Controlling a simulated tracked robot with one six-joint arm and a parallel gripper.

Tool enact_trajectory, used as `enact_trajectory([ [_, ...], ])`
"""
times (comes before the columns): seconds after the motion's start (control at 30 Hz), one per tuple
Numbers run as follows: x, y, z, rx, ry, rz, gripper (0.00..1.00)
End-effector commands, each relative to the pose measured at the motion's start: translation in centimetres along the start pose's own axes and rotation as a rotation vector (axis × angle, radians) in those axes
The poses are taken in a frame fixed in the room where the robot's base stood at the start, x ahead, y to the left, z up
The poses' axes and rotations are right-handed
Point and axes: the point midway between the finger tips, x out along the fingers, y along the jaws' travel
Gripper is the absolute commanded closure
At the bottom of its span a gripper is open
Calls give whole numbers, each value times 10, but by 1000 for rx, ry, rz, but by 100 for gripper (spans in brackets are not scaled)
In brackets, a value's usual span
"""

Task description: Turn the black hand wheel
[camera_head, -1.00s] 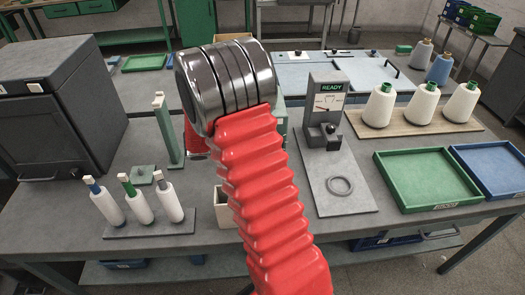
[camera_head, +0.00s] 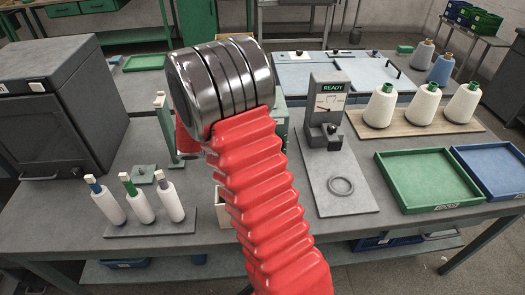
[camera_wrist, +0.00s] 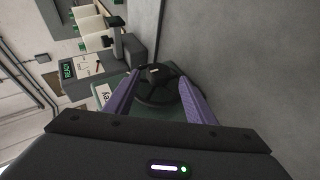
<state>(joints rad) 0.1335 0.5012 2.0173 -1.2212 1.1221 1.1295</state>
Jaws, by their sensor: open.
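The black hand wheel (camera_wrist: 157,84) shows in the wrist view, straight ahead of my gripper, with a dark rim, spokes and a pale mark near its hub. My gripper (camera_wrist: 158,90) is open, its two purple fingers on either side of the wheel in the picture. I cannot tell whether they touch the rim. The wheel is mounted by a green housing (camera_wrist: 113,88) with a white label. In the head view my red arm hides the wheel and my gripper.
A gauge stand reading READY (camera_head: 327,100) is right of my arm, and a grey ring (camera_head: 341,185) lies before it. Three cones (camera_head: 426,102), a green tray (camera_head: 425,178) and a blue tray (camera_head: 493,168) are further right. Bobbins (camera_head: 140,203) and a dark cabinet (camera_head: 60,110) are left.

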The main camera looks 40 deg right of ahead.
Motion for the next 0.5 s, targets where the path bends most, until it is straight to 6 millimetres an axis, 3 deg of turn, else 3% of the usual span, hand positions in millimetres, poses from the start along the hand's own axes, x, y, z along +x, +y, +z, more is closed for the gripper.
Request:
enact_trajectory([
  [0.5,-90,-2,-2,0,3,-3,50],
])
